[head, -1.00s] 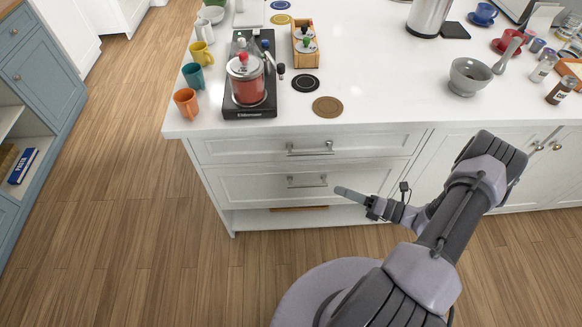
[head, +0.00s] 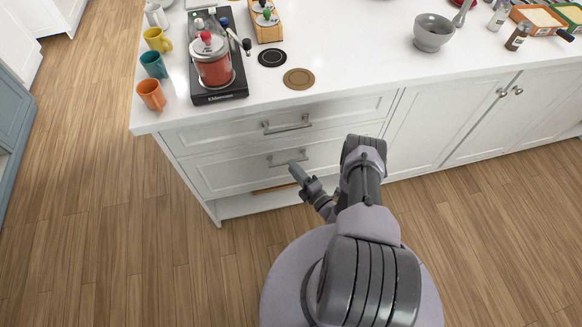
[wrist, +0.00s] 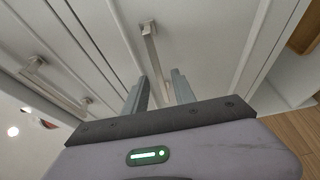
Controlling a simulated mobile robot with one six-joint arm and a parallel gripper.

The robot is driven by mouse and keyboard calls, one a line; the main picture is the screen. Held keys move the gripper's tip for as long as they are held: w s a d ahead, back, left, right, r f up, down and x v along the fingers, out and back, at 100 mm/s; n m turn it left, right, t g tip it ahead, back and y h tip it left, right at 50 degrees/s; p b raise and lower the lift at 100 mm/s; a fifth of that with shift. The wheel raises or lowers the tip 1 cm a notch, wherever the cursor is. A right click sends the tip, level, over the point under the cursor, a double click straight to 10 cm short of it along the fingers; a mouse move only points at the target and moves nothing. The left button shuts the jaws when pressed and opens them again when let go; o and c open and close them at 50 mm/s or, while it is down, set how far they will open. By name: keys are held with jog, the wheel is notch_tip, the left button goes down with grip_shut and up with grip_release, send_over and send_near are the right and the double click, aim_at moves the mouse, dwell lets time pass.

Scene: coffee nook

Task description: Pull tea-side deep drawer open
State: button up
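The lower drawer (head: 225,174) is a white panelled front under the counter, flush with the cabinet, with a metal bar handle (head: 288,158). The upper drawer (head: 225,134) above it is also shut and has its own bar handle (head: 286,124). My gripper (head: 297,172) is in front of the lower drawer, close to its handle. In the wrist view my gripper (wrist: 160,84) is open, and the lower handle (wrist: 151,52) runs toward the gap between the fingers. I cannot tell whether the fingers touch it. The arm hides part of the cabinet's right side.
Mugs, including an orange mug (head: 151,95), and a black appliance with a red jar (head: 214,70) stand on the white countertop (head: 330,75). A grey mortar (head: 433,33) is farther right. Cabinet doors (head: 460,125) adjoin the drawers. The wooden floor at left is clear.

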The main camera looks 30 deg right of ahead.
jog(key=shift+w+a, duration=0.15)
jog(key=shift+w, duration=0.95)
grip_shut()
dwell(0.6)
